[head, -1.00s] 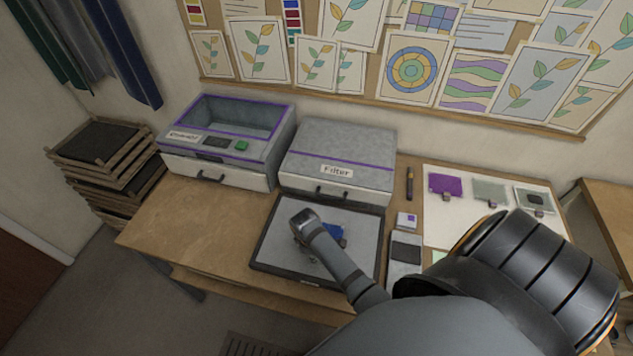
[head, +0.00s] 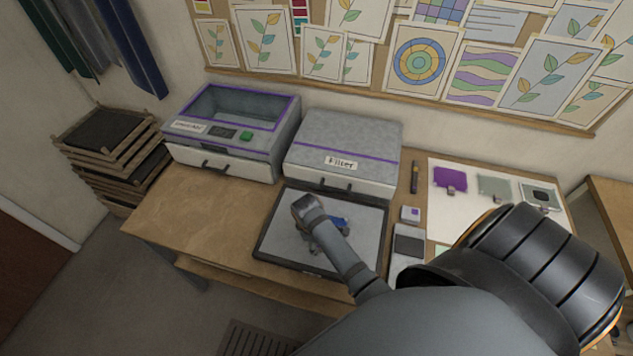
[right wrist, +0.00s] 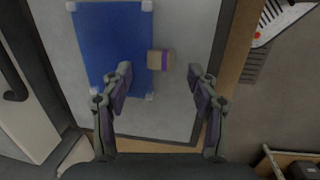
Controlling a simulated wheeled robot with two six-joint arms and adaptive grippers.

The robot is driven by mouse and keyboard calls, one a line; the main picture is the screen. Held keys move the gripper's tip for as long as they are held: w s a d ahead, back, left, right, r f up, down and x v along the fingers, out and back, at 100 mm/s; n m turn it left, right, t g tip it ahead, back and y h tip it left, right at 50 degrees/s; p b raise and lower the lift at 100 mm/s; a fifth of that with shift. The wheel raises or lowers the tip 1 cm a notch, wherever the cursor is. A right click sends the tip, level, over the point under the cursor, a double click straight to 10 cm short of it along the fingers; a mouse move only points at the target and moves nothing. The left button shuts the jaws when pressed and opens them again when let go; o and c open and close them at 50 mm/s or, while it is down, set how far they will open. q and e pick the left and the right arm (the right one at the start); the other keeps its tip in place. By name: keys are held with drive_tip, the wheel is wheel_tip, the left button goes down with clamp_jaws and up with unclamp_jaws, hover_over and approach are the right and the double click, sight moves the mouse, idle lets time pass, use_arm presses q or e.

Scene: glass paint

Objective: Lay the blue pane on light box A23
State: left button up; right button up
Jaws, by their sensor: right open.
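The blue pane (right wrist: 112,42) has pale corner pieces and appears to lie flat on the pale face of a dark-framed light box (head: 369,213). In the head view my right arm hides most of the pane (head: 342,222). A wooden tab with a purple stripe (right wrist: 160,60) sits at the pane's right edge in the right wrist view. My right gripper (right wrist: 160,80) is open and empty, with the tab ahead between its fingers and not gripped. It also shows over the light box in the head view (head: 325,240). I cannot read a label A23. My left gripper is not in view.
The Filter box (head: 345,140) stands behind the light box, with another purple-trimmed box (head: 238,108) to its left. A white sheet with purple and grey panes (head: 470,215) and small items lie to the right. The table's left front (head: 205,210) is clear.

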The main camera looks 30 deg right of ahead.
wheel_tip(320, 180, up, 8)
drive_tip(key=a, duration=0.1)
drive_tip(key=shift+a+r, duration=0.25)
drive_tip(key=shift+s, duration=0.1)
